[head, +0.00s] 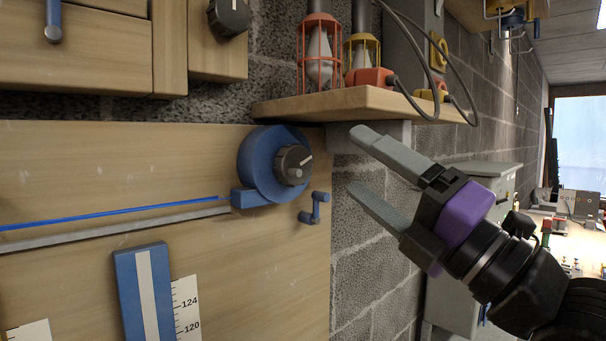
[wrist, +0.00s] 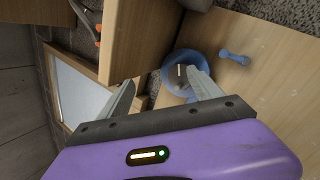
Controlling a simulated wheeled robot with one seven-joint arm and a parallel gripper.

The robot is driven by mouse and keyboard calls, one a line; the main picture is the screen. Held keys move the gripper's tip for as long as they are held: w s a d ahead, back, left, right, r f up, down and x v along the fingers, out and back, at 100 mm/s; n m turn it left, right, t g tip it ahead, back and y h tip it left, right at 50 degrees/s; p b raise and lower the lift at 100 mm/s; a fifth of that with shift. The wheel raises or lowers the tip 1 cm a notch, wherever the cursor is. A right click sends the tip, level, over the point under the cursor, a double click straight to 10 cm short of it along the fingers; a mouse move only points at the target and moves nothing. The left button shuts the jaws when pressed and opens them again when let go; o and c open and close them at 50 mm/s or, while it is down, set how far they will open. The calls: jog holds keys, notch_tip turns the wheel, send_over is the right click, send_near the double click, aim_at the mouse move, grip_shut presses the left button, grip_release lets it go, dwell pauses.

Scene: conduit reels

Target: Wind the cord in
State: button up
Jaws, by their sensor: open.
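A blue round reel (head: 259,167) is mounted on a wooden board, with a dark grey knob (head: 294,164) at its centre bearing a pale line mark. A blue cord (head: 120,212) runs from the reel's lower left out to the left edge of the head view. A small blue crank-shaped handle (head: 315,208) sits on the board just right of and below the reel; it also shows in the wrist view (wrist: 235,57). My gripper (head: 352,160) is open and empty, right of the reel and apart from it. In the wrist view the reel (wrist: 199,62) appears beyond the right finger, partly hidden by it.
A wooden shelf (head: 350,103) with caged lamps (head: 319,55) juts out above my gripper. A grey rail (head: 140,219) runs below the cord. A blue upright piece (head: 146,290) with a numbered scale (head: 187,308) is at lower left. A grey cabinet stands behind my arm.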

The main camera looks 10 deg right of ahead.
aim_at(299, 168)
jog(key=shift+w+a+n+g+h, duration=0.65)
jog(key=shift+w+a+n, duration=0.55)
jog(key=shift+n, duration=0.75)
jog(key=shift+w+a+n+g+h, duration=0.4)
jog(key=shift+w+a+n+g, duration=0.6)
jog(key=shift+n, duration=1)
jog(key=shift+w+a+n+g+h, duration=0.55)
jog(key=shift+w+a+n, duration=0.85)
jog(key=shift+n, duration=0.55)
jog(key=shift+d, duration=0.1)
jog(key=shift+c, duration=0.2)
jog(key=c, duration=1.3)
